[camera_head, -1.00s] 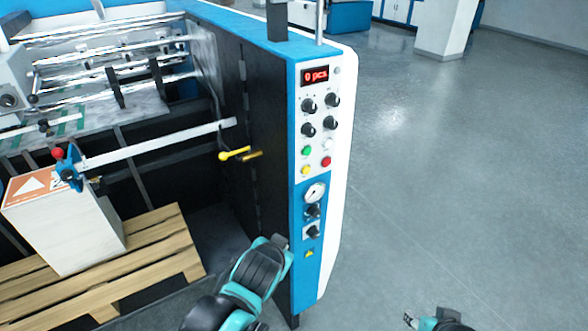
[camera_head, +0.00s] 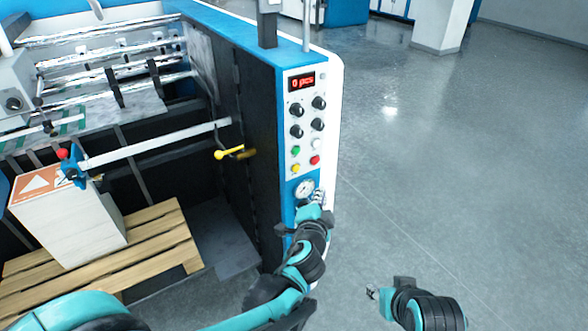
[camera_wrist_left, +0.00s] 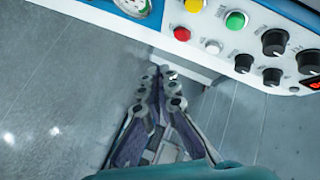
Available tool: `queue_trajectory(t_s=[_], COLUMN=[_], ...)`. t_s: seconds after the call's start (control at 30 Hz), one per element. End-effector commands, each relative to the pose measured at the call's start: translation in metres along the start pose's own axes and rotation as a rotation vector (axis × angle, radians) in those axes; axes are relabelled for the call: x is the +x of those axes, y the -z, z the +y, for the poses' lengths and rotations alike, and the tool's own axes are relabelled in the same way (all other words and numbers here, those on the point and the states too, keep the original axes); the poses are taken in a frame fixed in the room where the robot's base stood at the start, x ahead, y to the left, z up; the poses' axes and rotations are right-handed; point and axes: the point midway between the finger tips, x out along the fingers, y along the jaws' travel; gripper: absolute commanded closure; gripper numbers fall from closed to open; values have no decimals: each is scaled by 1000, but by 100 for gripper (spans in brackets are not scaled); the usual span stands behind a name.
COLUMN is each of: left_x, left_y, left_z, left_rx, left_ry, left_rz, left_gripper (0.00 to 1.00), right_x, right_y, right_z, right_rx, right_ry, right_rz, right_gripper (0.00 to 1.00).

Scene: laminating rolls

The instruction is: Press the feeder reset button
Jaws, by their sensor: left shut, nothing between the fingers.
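The control panel (camera_head: 301,120) on the machine's end carries a green button (camera_head: 296,150), a white button (camera_head: 316,143), a yellow button (camera_head: 296,168) and a red button (camera_head: 315,160). Their labels are too small to read, so I cannot tell which is the feeder reset. My right gripper (camera_head: 373,293) is low over the floor.
A red display (camera_head: 302,82) and several black knobs (camera_head: 297,110) sit above the buttons. A pressure gauge (camera_head: 304,189) is below them. A yellow-handled lever (camera_head: 230,153) sticks out left of the panel. A box stack (camera_head: 75,225) stands on a wooden pallet (camera_head: 165,240). Floor right is clear.

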Motion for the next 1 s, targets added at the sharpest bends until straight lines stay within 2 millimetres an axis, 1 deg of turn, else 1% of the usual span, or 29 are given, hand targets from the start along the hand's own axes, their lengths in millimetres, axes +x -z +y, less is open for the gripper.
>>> queue_trajectory(t_s=[0.17,0.27,0.7,0.83,1.0], left_x=[2,6,47,56,61], left_y=[-2,-5,-36,-41,-45], left_z=[-2,-5,-35,-40,-45], left_rx=[0,-3,-4,-3,-2], left_ry=[0,-1,0,-1,0], left_rz=[-2,-3,-4,-3,-2], left_gripper=[100,100,100,100,100], right_x=[0,0,2,3,4], right_y=[0,0,-1,-2,-2], right_z=[0,0,0,0,0], right_rx=[0,0,0,0,0], right_ry=[0,0,0,0,0], right_rz=[0,0,0,0,0], right_gripper=[60,60,60,60,60])
